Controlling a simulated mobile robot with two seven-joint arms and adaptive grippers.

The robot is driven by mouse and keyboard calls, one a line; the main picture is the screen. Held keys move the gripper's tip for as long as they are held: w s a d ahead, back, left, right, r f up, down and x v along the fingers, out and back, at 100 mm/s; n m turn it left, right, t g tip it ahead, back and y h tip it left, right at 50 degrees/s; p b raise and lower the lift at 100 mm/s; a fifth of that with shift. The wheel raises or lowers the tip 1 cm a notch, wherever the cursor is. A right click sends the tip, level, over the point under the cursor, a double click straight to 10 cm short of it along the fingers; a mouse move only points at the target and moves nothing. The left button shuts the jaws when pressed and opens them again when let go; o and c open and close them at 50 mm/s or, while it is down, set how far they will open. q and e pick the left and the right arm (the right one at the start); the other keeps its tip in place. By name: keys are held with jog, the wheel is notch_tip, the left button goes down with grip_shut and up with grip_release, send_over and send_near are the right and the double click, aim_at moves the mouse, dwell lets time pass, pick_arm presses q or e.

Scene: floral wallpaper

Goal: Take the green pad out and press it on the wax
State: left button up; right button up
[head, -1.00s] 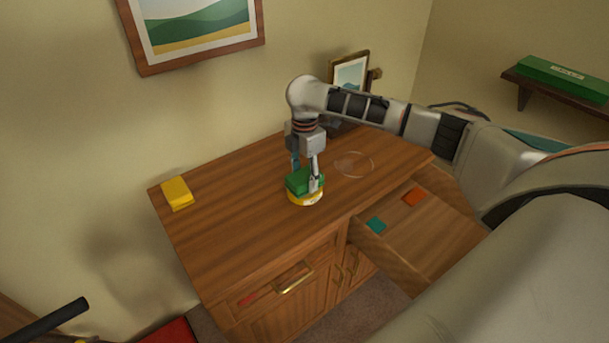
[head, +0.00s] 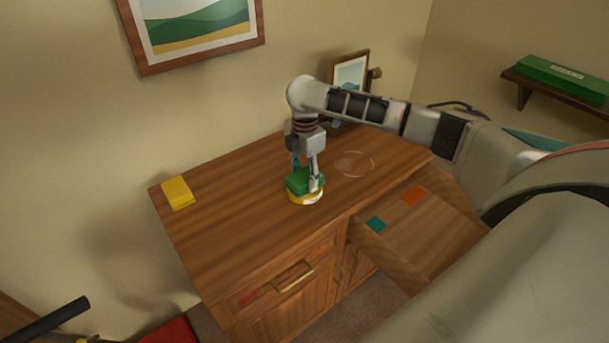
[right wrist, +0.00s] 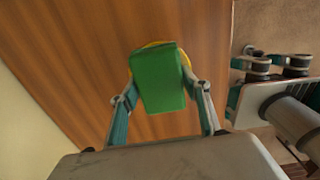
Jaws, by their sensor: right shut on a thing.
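The green pad (head: 299,181) is between the fingers of my right gripper (head: 306,182), which is shut on it. In the right wrist view the green pad (right wrist: 159,80) shows from above, between both fingers. The round yellow-and-white tin of wax (head: 306,198) stands on the cabinet top, directly under the pad. The pad appears to rest on the tin and hides most of its top. Only the tin's yellow rim (right wrist: 184,57) shows in the right wrist view.
A yellow block (head: 177,193) lies at the left of the wooden cabinet top (head: 235,215). A clear round disc (head: 354,163) lies right of the tin. The open drawer (head: 420,235) holds a teal piece (head: 376,224) and an orange piece (head: 413,195). A picture frame (head: 350,72) stands behind.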

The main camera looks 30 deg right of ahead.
aim_at(304, 174)
pick_arm(q)
jog(key=shift+r+p, duration=0.7)
jog(key=shift+r, duration=0.05)
pick_arm(e)
jog(key=shift+s+f, duration=0.15)
dwell(2.2)
